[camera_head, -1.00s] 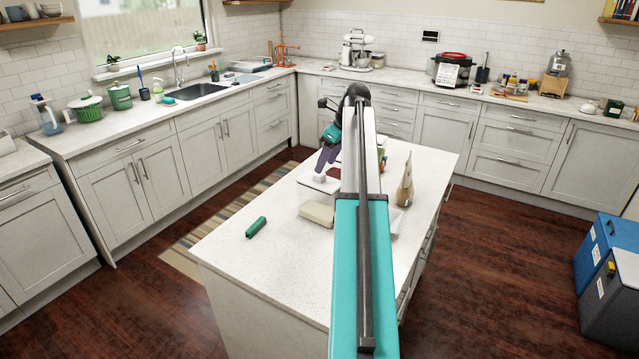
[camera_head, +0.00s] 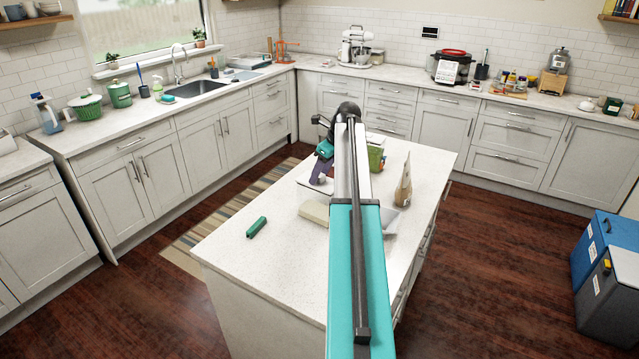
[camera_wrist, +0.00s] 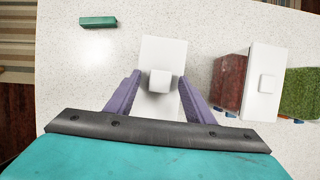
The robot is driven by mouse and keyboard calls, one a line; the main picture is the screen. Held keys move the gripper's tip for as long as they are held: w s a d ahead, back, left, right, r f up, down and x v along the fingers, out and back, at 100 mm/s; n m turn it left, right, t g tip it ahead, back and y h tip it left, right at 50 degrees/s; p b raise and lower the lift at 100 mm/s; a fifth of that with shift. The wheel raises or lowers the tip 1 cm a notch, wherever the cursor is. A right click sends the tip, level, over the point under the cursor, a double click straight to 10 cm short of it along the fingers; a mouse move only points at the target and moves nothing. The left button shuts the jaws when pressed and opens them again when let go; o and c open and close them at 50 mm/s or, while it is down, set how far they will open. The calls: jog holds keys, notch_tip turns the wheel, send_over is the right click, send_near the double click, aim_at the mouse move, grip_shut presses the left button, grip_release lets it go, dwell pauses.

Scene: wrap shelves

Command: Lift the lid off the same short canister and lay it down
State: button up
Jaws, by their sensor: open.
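In the head view my gripper (camera_head: 321,173) is low over the pale lid (camera_head: 304,181) on the island. I cannot tell whether a canister lies under this lid. To the right in the wrist view stands a canister with a reddish-brown side (camera_wrist: 230,82) and a white knobbed lid (camera_wrist: 263,108); my arm mostly hides that area in the head view.
A green block (camera_head: 257,227) lies on the island's (camera_head: 250,270) left side. A cream box (camera_head: 313,212), a brown bag (camera_head: 403,182) and a green-sided item (camera_head: 375,158) stand near my arm. The front left of the island is clear.

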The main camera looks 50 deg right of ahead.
dwell(0.3)
jog(key=c, duration=1.2)
jog(key=shift+o, duration=0.2)
jog(key=shift+r, duration=0.2)
jog(key=shift+r+b, duration=0.9)
jog(key=shift+r, duration=0.25)
jog(key=shift+s+d+r+b, duration=0.1)
jog(key=shift+s+r+b, duration=0.05)
jog(key=shift+r+b, duration=0.2)
jog(key=s+d+b, duration=0.2)
jog(key=s, duration=0.5)
jog(key=s+d+r+b, duration=0.1)
jog(key=s+d+b, duration=0.1)
jog(key=s, duration=0.6)
jog(key=shift+r, duration=0.3)
jog(key=shift+r, duration=0.15)
jog(key=shift+r+p, duration=1.6)
jog(key=shift+p, duration=0.05)
